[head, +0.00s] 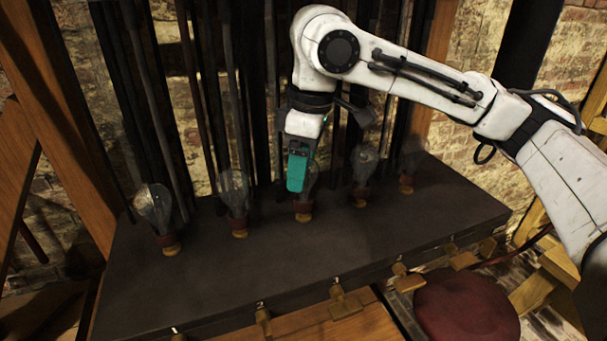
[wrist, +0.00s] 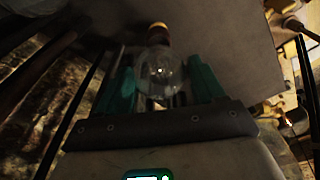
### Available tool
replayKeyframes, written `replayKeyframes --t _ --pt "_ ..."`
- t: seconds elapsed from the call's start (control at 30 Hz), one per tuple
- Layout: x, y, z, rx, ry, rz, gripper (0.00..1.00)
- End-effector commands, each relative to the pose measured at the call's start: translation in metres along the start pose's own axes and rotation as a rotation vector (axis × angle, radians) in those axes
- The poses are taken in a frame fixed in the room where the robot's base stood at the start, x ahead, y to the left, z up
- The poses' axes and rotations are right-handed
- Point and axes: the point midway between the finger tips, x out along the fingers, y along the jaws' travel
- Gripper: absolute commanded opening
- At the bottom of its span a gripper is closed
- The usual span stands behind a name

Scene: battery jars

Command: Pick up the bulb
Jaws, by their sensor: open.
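Several clear glass bulbs with reddish-brown bases stand in a row on a dark bench top (head: 330,255). The middle bulb (head: 304,208) is mostly hidden behind my gripper in the head view; its base shows below the fingers. My gripper (head: 298,172) points down over it with teal fingers. In the wrist view the bulb (wrist: 161,75) sits between the two spread fingers of my gripper (wrist: 160,85), with its base toward the top. A gap shows between the glass and the right finger; contact at the left finger is hard to tell.
Neighbouring bulbs stand at left (head: 236,196), far left (head: 155,212), right (head: 362,172) and far right (head: 410,162). Dark vertical rods (head: 200,90) rise close behind the row. A red round stool (head: 465,305) stands in front at right.

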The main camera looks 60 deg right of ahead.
Motion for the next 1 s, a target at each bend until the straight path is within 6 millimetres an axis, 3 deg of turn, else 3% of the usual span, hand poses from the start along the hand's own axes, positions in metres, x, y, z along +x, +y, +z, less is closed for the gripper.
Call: replayKeyframes --t 0.1,0.6,1.0 --pt "-0.0002 0.0000 0.0001 0.000 0.000 0.000 0.66" --pt "-0.0005 0.0000 0.0001 0.000 -0.001 0.000 0.19" --pt "-0.0079 0.0003 -0.0010 0.000 0.000 0.001 0.19"
